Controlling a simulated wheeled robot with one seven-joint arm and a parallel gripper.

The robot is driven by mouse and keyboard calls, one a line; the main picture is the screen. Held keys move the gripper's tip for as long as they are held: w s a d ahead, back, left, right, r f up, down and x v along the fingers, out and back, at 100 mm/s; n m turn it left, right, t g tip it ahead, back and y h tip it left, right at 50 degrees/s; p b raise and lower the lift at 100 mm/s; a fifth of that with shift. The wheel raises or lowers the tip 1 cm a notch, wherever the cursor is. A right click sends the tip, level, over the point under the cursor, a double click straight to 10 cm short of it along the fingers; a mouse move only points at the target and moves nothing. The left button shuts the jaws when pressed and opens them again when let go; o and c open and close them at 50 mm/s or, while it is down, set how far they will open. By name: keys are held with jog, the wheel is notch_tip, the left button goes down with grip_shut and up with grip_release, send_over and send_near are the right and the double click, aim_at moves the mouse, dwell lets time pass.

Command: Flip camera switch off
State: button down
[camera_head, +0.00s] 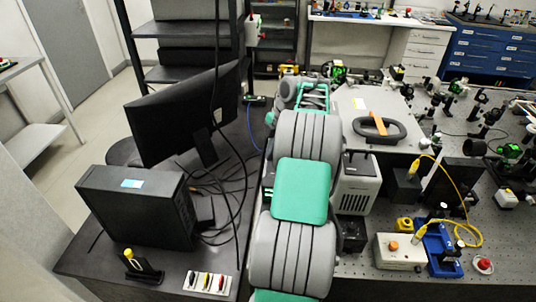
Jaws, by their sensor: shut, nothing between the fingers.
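I cannot pick out the camera switch for certain; no label is readable at this size. A beige box with an orange knob (397,250) stands on the optical table at the lower right. A grey vented instrument (357,182) stands just right of my arm, with a small black box (351,235) in front of it. My grey and green arm runs from the bottom centre up the picture, past the left side of these boxes. Its far end is small and cluttered, and I cannot make out the gripper fingers. My arm hides part of the bench behind it.
A monitor (187,114) and a black computer case (138,206) stand left of my arm, with loose cables between them. A white strip with several small pieces (207,282) lies in front. Optics crowd the table at right, where a yellow fibre (466,195) loops.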

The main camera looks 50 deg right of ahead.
jog(key=shift+s, duration=0.15)
jog(key=shift+r+p, duration=0.7)
jog(key=shift+r, duration=0.15)
jog(key=shift+a, duration=0.1)
jog(key=shift+a+f, duration=0.1)
jog(key=shift+a, duration=0.05)
notch_tip(320, 180, up, 9)
jog(key=w+d+p, duration=0.2)
jog(key=p, duration=0.3)
